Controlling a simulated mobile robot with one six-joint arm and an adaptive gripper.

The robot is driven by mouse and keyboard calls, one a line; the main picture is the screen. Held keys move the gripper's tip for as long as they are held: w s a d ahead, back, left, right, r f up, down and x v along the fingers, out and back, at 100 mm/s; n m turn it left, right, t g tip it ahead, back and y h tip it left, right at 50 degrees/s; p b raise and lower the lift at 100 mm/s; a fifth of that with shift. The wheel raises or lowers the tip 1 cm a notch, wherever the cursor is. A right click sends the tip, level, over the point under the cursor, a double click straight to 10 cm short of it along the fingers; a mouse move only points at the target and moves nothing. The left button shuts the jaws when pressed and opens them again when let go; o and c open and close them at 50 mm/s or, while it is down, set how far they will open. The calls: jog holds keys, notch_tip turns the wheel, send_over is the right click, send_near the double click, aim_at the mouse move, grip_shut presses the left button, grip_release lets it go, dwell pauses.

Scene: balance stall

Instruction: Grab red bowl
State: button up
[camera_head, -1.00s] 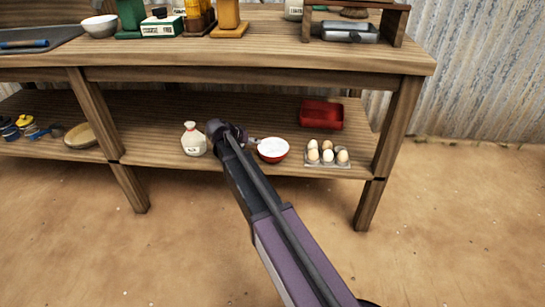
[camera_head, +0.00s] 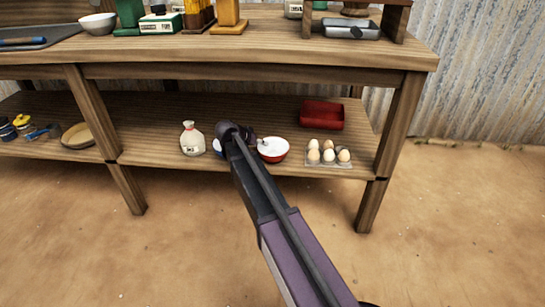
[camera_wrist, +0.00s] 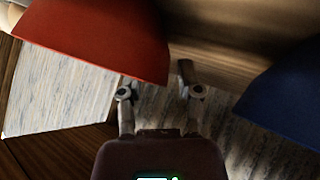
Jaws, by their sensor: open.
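The red bowl (camera_head: 274,158), white inside, stands on the lower shelf in the head view, just right of my arm's end. My gripper (camera_head: 257,143) is at the bowl's left side, mostly hidden behind my wrist. In the wrist view the bowl's red outer wall (camera_wrist: 105,38) fills the upper left. My open gripper (camera_wrist: 156,76) is empty, and the bowl's lower edge reaches between its fingertips. I cannot tell whether they touch it.
A blue bowl (camera_wrist: 290,98) is close on the right in the wrist view, mostly hidden in the head view. A white bottle (camera_head: 192,139) stands left, an egg tray (camera_head: 328,163) right, a red tray (camera_head: 322,115) behind. The tabletop (camera_head: 250,50) overhangs the shelf.

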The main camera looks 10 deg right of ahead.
jog(key=shift+w+d+f, duration=0.15)
jog(key=shift+d+f, duration=0.1)
dwell(0.4)
grip_shut()
